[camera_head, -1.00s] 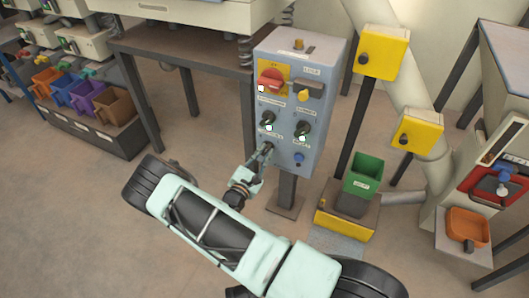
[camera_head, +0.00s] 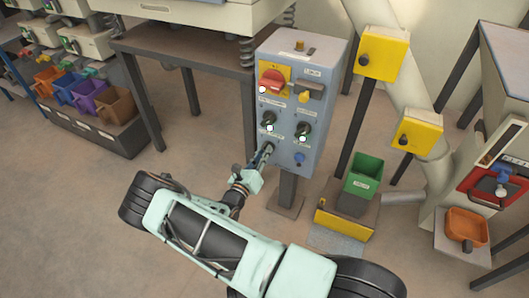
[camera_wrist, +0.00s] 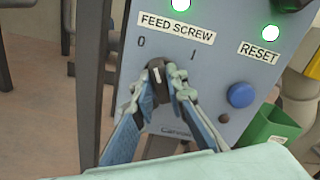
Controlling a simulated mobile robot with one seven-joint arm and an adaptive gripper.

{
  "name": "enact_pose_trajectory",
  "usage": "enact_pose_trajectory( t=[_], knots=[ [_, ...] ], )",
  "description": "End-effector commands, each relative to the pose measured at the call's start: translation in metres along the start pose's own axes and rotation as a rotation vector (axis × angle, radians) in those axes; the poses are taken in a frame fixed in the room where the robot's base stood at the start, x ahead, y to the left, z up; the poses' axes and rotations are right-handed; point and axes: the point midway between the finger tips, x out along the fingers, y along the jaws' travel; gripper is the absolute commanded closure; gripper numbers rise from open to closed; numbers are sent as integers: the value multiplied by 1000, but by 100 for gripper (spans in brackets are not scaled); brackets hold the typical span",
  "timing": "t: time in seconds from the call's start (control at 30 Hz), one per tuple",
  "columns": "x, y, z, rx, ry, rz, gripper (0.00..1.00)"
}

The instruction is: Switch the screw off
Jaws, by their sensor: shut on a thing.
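The feed screw switch is a black rotary knob (camera_wrist: 159,88) with a white mark, below the FEED SCREW label (camera_wrist: 177,27) on the control box. A "0" stands to its upper left and a "1" to its upper right. The white mark points roughly upward; its exact setting is hard to tell. My gripper (camera_wrist: 160,92) is shut on this knob, one finger on each side. In the head view my gripper (camera_head: 263,152) reaches the lower left of the grey control box (camera_head: 284,182) and hides the knob there. A lit lamp (camera_wrist: 180,4) sits above the label.
A blue button (camera_wrist: 240,95) sits right of the knob, below the RESET label (camera_wrist: 259,52). Higher on the box are a red switch (camera_head: 271,80) and two dark knobs. A green bin (camera_head: 363,176) stands to the right. Open floor lies to the left.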

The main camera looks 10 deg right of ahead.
Motion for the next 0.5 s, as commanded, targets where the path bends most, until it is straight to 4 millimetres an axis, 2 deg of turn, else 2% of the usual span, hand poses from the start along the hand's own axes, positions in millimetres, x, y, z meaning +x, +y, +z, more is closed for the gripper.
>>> enact_pose_trajectory(
  t=[0.2,0.5],
  knots=[
    [0,1,0,-118,1,1,100],
    [0,1,-1,-192,1,1,100]
  ],
)
